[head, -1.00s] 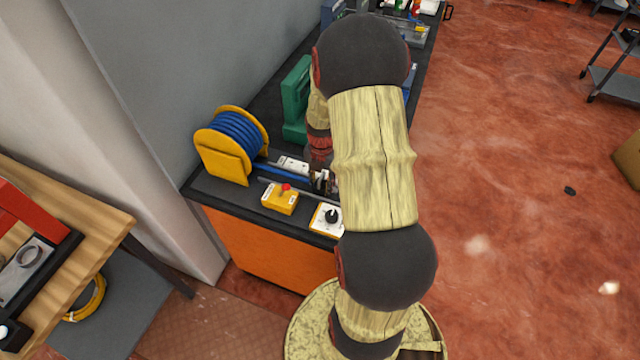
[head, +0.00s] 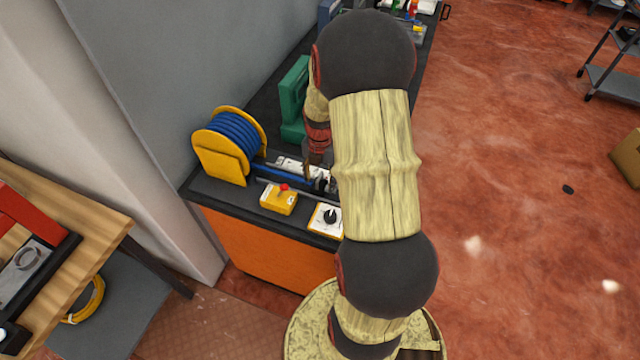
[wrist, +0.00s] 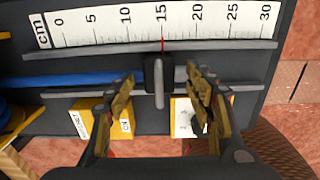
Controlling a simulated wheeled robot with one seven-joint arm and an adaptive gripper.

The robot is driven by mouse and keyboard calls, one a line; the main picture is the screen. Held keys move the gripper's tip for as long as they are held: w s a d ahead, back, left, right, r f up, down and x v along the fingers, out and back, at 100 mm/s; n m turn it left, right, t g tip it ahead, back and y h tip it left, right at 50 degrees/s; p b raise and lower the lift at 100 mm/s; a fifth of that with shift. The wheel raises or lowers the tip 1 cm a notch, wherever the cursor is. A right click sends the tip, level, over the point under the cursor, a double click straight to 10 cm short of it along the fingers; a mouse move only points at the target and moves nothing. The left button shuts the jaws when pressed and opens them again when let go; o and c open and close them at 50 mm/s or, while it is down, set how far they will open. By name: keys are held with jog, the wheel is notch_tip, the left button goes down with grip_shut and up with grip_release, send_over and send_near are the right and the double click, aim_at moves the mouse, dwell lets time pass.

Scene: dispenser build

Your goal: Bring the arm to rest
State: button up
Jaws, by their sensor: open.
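My gripper (wrist: 160,98) is open and empty in the wrist view. Its two fingers stand on either side of a black slider (wrist: 153,73) with a grey lever, near the 15 mark of a white ruler scale (wrist: 100,24). I cannot tell the height of the fingers above it. In the head view my arm reaches over the dark workbench (head: 205,188), and my gripper (head: 309,172) shows only partly beside my arm.
A blue hose (wrist: 75,79) runs from a yellow reel (head: 222,165). A yellow box with a red button (head: 279,199) and a white box with a black knob (head: 326,218) sit at the bench's front. A green machine (head: 293,100) stands behind. The red floor at right is mostly clear.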

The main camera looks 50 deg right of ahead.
notch_tip(320, 180, up, 9)
jog(key=shift+r, duration=0.1)
dwell(0.4)
